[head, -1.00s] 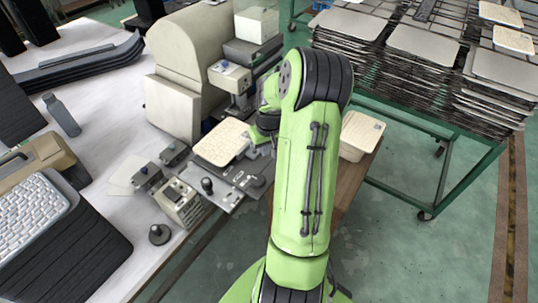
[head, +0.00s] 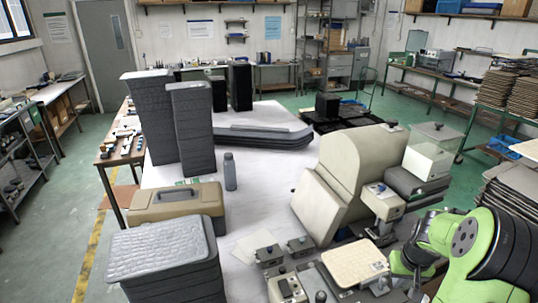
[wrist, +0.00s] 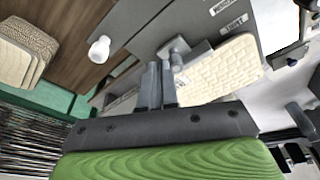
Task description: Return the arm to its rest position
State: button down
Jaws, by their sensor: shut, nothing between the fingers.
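My green arm (head: 490,255) stands at the right edge of the head view, bent, with its end beside the press machine. My gripper (wrist: 160,85) shows in the wrist view with its two grey fingers together and nothing between them. A cream textured tray panel (head: 355,263) lies on the machine's fixture, left of my arm. The panel also shows in the wrist view (wrist: 218,72), just beyond the fingertips. Whether the fingers touch it or its fixture, I cannot tell.
The beige machine (head: 345,180) stands close left of my arm. Tall dark stacks (head: 190,120), a toolbox (head: 175,202) and a grey bottle (head: 230,171) occupy the white table. Stacked panels (head: 515,190) stand at right. In the wrist view, cream panels (wrist: 25,50) sit left on wood.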

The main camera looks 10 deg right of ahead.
jog(key=a+r+n+t+h, duration=0.1)
jog(key=a+r+n, duration=0.2)
jog(key=a+r, duration=1.2)
jog(key=s+a+r+n+t+y, duration=0.2)
jog(key=s+a+r, duration=0.1)
jog(key=s+a, duration=1.1)
jog(key=shift+s+a+t, duration=0.2)
jog(key=shift+a+t, duration=0.1)
jog(key=shift+a, duration=0.2)
